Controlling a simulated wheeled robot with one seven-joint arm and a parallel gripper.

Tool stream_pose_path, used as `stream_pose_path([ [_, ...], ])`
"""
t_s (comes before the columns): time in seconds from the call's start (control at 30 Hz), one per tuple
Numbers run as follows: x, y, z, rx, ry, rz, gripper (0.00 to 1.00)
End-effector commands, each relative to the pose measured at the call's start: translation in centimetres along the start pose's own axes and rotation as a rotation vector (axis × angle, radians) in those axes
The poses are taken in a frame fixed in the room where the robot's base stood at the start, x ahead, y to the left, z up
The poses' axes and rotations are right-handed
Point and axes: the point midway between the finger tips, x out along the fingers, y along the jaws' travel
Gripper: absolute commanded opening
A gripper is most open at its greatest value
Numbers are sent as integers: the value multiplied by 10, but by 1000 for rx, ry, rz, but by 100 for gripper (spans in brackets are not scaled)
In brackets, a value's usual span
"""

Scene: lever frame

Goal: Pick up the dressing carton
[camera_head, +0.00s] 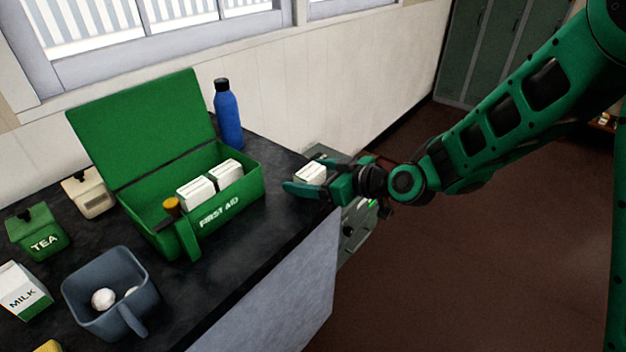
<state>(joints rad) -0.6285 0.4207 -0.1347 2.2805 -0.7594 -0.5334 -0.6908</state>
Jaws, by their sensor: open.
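A white carton (311,172) shows just beyond my gripper, past the right end of the black counter. It looks like the white cartons in the kit, and its lower part is hidden by the gripper. My gripper (306,188) is open, off the counter's right end, with a green finger pointing left in front of this carton. I cannot tell whether it touches the carton. Two more white cartons, a left one (196,193) and a right one (227,173), stand in the open green first aid box (232,212). No label tells which is the dressing carton.
Brown floor is clear at right.

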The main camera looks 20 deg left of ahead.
Motion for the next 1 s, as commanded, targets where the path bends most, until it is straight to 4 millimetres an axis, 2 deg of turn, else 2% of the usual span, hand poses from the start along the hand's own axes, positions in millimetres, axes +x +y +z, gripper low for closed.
stream_pose_path([
  [0.1,0,0,0,0,0,0,78],
  [0.3,0,0,0,0,0,0,34],
  [0.67,-2,0,-6,-1,1,-1,34],
  [1.0,-24,0,-57,-4,5,1,34],
])
